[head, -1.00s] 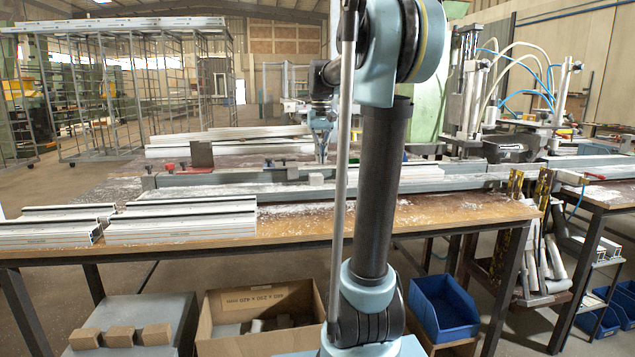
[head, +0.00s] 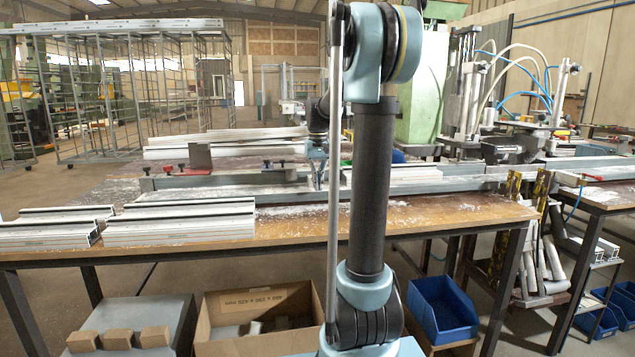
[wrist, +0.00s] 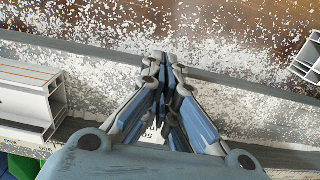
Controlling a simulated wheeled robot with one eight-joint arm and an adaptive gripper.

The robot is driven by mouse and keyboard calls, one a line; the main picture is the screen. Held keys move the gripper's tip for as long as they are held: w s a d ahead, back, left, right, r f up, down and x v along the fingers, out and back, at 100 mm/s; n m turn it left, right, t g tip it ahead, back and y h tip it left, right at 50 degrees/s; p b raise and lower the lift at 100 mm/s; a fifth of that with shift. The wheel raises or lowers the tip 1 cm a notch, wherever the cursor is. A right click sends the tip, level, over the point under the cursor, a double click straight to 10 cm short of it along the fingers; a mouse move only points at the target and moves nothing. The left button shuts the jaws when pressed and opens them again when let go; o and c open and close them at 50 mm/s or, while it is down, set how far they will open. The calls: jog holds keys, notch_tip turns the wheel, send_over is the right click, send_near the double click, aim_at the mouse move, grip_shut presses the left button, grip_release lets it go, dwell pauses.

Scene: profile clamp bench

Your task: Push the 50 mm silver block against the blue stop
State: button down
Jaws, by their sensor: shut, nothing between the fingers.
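My gripper (wrist: 166,82) is shut and empty over the grey rail channel in the wrist view. In the head view my gripper (head: 318,178) is low at the rail, partly hidden by my arm. A pale patch of the silver block (wrist: 152,136), with part of a printed "50", shows beneath the fingers in the wrist view. Most of it is hidden, and I cannot tell whether the fingers touch it. In the head view the block is not clearly visible. A blue object (head: 398,156) stands behind the rail, right of my arm; I cannot tell whether it is the stop.
A white profile (wrist: 32,98) lies left of the gripper in the wrist view. Red clamp parts (head: 168,169) sit at the rail's left end. More profiles (head: 180,220) lie at the bench's front left. Pale shavings cover the rail and much of the wooden bench (head: 440,212).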

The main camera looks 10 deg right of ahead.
jog(key=shift+w, duration=0.85)
jog(key=shift+w, duration=1)
